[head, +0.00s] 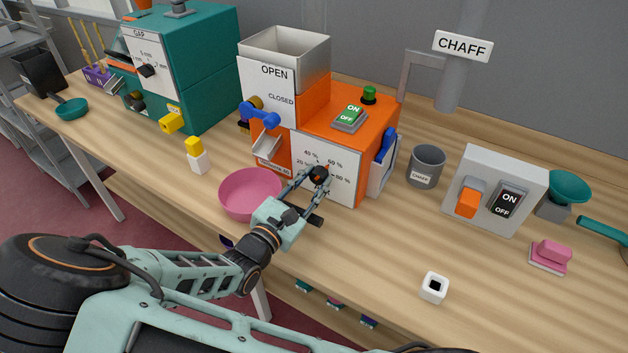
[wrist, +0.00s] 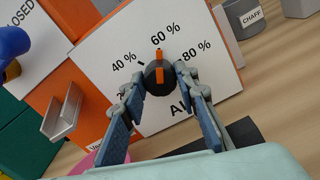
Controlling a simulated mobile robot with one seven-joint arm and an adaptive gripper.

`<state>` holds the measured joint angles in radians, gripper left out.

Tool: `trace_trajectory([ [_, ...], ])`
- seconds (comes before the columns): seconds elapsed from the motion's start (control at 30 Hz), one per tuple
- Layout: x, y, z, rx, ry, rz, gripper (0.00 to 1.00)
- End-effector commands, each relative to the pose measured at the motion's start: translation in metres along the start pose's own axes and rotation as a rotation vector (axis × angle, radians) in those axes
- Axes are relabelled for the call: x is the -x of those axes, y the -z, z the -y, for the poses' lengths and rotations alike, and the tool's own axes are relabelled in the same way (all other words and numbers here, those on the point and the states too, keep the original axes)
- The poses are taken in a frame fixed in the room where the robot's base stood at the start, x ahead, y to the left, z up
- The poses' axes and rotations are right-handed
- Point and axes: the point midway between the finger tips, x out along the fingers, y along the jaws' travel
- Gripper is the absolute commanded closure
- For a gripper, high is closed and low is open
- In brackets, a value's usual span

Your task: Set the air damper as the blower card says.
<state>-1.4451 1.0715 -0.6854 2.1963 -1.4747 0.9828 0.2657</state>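The air damper knob (wrist: 155,78) is round and dark with an orange pointer bar. It sits on a white dial plate (wrist: 205,95) marked from 20 % to 80 %. The bar stands nearly upright in the wrist view, with its upper end towards the 60 % mark. In the head view the knob (head: 319,173) is on the front of the orange blower (head: 337,128). My gripper (wrist: 160,77) has one fingertip on each side of the knob, very close to it. I cannot tell whether they touch it. I cannot make out any blower card's text.
A pink bowl (head: 250,193) stands just left of my gripper. A blue handle (head: 262,116) and a metal spout (head: 268,147) are on the blower's left part. A grey chaff cup (head: 426,166) and a switch box (head: 494,190) stand to the right. The bench's front right is mostly clear.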

Motion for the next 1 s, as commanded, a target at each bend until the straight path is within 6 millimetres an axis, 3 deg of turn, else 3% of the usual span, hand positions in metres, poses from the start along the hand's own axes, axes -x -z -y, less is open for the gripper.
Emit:
trace_trajectory([
  [0.1,0.0002,-0.0001,-0.0005,0.0,-0.001,0.0,0.96],
  [0.57,0.0001,0.0002,-0.0001,0.048,0.0,0.0,0.96],
  [0.6,0.0001,0.0002,-0.0001,0.048,0.0,0.0,0.71],
  [0.73,0.0001,0.0002,-0.0001,0.048,0.0,0.0,0.57],
  [1.0,0.0003,0.0002,0.0,0.048,0.0,0.0,0.55],
])
